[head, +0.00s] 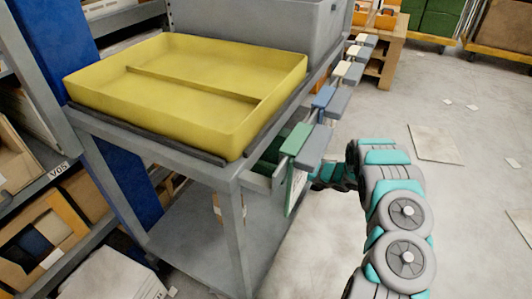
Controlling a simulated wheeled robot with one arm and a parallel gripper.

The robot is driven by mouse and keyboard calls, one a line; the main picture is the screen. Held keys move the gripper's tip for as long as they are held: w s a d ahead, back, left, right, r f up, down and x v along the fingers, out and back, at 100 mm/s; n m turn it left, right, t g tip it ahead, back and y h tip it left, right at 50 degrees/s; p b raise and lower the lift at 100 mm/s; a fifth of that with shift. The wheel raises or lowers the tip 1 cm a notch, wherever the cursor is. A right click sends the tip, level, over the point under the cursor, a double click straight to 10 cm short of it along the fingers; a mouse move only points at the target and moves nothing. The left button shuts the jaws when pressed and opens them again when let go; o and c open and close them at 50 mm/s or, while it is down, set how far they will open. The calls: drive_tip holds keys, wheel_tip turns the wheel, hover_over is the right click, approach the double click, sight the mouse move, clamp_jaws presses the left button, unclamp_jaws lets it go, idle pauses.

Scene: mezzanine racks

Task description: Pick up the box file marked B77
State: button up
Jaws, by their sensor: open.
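No marking B77 can be read in the head view, and I cannot make out which thing is the box file. My arm comes up from the bottom right and bends left to the trolley's right side. The end of my gripper (324,178) is a small dark and teal shape there, beside a hanging green-edged piece (296,178). Its fingertips are mostly hidden, and I see nothing held in it.
A grey trolley (229,178) carries a yellow divided tray (190,112) and a grey bin (262,27). Paired coloured and grey blocks (313,146) line its right edge. A shelf labelled V05 (58,170) stands left. Open floor lies right, with a flat sheet (434,144).

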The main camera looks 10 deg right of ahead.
clamp_jaws()
idle(0.8)
